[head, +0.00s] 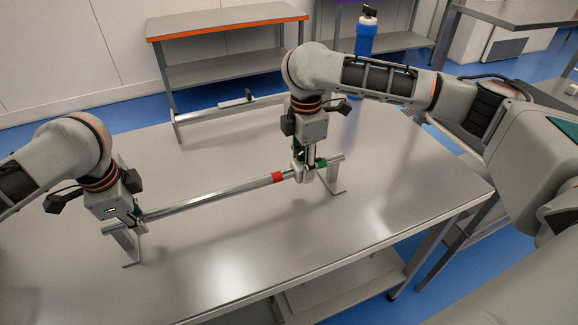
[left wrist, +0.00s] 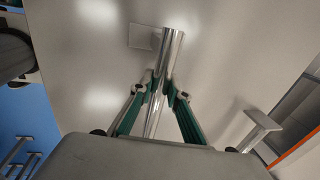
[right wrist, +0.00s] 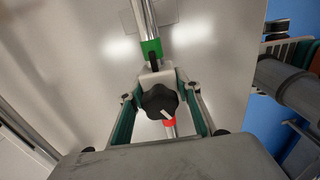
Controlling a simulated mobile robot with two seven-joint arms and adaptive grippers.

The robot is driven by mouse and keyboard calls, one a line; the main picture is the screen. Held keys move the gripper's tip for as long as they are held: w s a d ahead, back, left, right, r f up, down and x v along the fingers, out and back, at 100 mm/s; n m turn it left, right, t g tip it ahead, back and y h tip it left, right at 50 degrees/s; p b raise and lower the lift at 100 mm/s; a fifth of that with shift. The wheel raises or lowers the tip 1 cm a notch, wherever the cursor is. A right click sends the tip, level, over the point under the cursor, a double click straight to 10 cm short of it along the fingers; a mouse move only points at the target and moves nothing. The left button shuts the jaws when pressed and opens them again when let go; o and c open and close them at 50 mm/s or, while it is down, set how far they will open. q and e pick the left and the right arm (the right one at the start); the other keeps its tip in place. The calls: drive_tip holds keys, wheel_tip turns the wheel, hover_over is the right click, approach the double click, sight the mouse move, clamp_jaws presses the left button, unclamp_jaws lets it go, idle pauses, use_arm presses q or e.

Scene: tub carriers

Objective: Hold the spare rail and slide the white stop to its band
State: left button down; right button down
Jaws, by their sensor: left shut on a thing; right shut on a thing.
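The spare rail (head: 215,194) is a long silver bar on low grey stands near the table's middle. It has a red band (head: 278,177) and a green band (head: 321,163). My left gripper (head: 134,218) is shut on the rail near its left end; the left wrist view shows the rail (left wrist: 172,52) between the fingers. The white stop (right wrist: 150,76), with a black knob (right wrist: 160,100), sits around the rail between the bands. My right gripper (head: 304,174) is shut on it. The stop's dark tip reaches the lower edge of the green band (right wrist: 151,48).
Another rail (head: 215,110) on stands, with a small dark piece (head: 248,95) on it, stands at the table's back edge. A blue bottle (head: 366,38) with a black top stands behind. The table's front half (head: 260,250) is clear.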

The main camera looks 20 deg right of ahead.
use_arm(q)
drive_tip(key=shift+a, duration=0.15)
use_arm(e)
drive_tip(key=c, duration=1.4)
unclamp_jaws()
drive_tip(key=shift+c, duration=0.2)
drive_tip(key=shift+r, duration=0.1)
wheel_tip(320, 180, up, 12)
drive_tip(key=shift+f, duration=0.1)
use_arm(q)
drive_tip(key=c, duration=1.9)
unclamp_jaws()
